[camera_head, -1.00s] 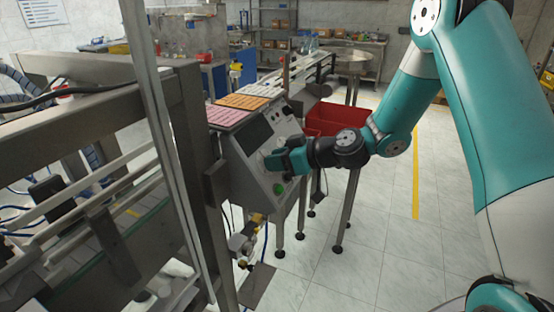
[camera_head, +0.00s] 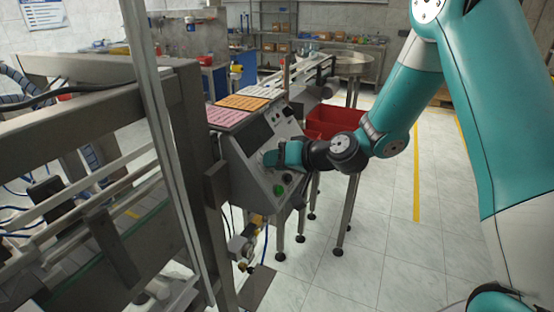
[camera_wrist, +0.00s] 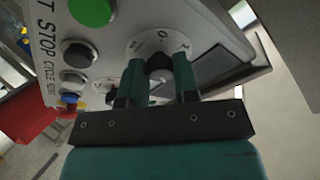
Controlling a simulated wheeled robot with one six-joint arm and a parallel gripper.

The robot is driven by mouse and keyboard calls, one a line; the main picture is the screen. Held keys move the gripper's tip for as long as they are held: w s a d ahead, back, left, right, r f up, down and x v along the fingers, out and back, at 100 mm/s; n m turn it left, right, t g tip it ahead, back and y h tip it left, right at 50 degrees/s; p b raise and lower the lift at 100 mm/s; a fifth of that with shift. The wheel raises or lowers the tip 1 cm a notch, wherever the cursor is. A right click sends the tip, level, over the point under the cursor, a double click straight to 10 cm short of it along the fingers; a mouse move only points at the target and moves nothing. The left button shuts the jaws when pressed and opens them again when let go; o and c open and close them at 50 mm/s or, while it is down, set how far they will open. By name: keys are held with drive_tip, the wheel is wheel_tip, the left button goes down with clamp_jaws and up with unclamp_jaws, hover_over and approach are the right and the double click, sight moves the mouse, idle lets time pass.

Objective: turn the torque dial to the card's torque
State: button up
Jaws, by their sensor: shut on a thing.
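A dark round knob (camera_wrist: 158,65) sits on a pale round plate with printed marks in the wrist view. My gripper (camera_wrist: 160,74) has one teal finger on each side of the knob and is shut on it. In the head view, my gripper (camera_head: 268,158) is at the sloped face of the grey control panel (camera_head: 240,172) and hides the knob. Pink (camera_head: 226,116), orange (camera_head: 242,102) and paler (camera_head: 262,91) cards lie on top of the panel. Their print is too small to read. The dial setting cannot be read clearly.
A green button (camera_wrist: 92,10) and several smaller buttons, with STOP lettering, are beside the knob. A dark display (camera_head: 256,133) is above my gripper on the panel. A red bin (camera_head: 335,120) stands behind my wrist. The floor at right is open.

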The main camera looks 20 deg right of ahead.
drive_tip(key=shift+r+m+h+p, duration=0.15)
drive_tip(key=shift+m+h+p, duration=0.55)
drive_tip(key=shift+m, duration=1.3)
drive_tip(key=o, duration=0.9)
drive_tip(key=shift+f+b+v, duration=0.2)
drive_tip(key=shift+b+v, duration=3.45)
drive_tip(key=shift+v, duration=5.05)
drive_tip(key=shift+d, duration=0.1)
